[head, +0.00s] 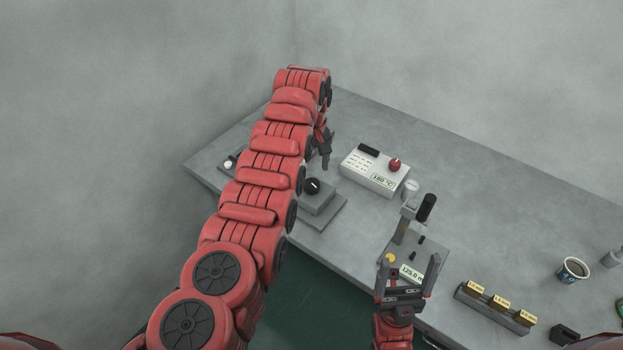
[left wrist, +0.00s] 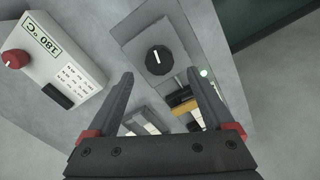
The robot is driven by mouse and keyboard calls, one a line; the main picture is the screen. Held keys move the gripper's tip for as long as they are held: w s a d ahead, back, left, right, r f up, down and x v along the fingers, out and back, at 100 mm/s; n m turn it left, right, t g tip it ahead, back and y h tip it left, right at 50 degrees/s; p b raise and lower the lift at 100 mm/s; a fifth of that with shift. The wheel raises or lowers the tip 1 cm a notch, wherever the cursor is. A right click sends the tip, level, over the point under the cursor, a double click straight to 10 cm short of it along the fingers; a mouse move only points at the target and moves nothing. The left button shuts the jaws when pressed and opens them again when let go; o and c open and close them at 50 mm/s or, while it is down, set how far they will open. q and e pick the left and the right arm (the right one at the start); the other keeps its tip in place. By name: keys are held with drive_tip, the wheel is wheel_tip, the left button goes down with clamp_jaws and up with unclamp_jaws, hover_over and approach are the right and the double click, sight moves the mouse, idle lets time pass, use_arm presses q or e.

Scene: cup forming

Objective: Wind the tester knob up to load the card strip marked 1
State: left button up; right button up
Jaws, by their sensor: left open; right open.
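A black knob (head: 312,187) with a white mark sits on a grey block (head: 318,203) on a flat grey base. The knob (left wrist: 159,60) also shows in the left wrist view, just beyond and between my left fingertips. My left gripper (left wrist: 159,75) is open and empty, pointing down; in the head view it (head: 325,150) is partly hidden by my arm. Pale strip-like pieces (left wrist: 146,121) and a yellowish part (left wrist: 183,103) show beyond the fingers; no number is readable on them. My right gripper (head: 407,262) is open, its fingers around the view of a device reading 125.0.
A white box (head: 372,174) with a red knob (head: 395,164) and a 180 °C display stands right of the black knob. A stand with a black handle (head: 426,207) is near my right gripper.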

sight(312, 183)
use_arm(q)
wheel_tip(312, 183, down, 6)
drive_tip(key=shift+r+b, duration=0.15)
drive_tip(key=shift+b, duration=0.3)
drive_tip(key=shift+r, duration=0.1)
drive_tip(key=shift+c, duration=0.2)
clamp_jaws()
